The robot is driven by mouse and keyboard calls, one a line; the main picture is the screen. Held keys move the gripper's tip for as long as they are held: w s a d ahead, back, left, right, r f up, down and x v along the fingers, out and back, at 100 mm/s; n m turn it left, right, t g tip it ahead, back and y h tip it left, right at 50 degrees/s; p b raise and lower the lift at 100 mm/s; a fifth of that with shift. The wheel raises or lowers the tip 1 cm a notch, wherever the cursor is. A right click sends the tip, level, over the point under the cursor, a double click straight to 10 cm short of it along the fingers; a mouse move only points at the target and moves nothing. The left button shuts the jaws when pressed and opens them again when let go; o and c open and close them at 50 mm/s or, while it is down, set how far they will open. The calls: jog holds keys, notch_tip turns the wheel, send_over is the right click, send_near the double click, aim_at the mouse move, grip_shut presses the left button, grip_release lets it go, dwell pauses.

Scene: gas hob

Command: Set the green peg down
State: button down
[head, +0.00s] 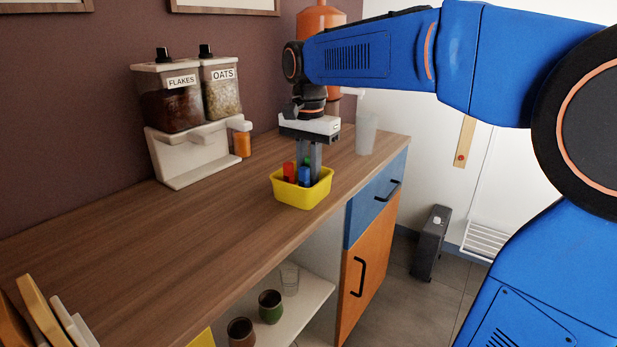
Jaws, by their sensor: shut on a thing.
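My gripper (309,167) points down over the yellow bin (301,198), its fingertips at or just inside the bin's opening. It is shut on the green peg (307,162), of which only a small patch shows between the grey fingers. A red block (289,172) and a blue block (305,176) stand in the bin, the blue one in front of the fingers. The lower end of the green peg is hidden behind the blue block and the bin's wall, so I cannot tell whether it touches the bin's floor.
The bin stands on the wooden counter (170,250) near its front edge. The counter left of the bin is clear.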

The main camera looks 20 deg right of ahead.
jog(key=shift+f, duration=0.2)
jog(key=c, duration=1.7)
grip_release()
jog(key=shift+r, duration=0.1)
notch_tip(320, 180, up, 12)
jog(key=shift+d, duration=0.1)
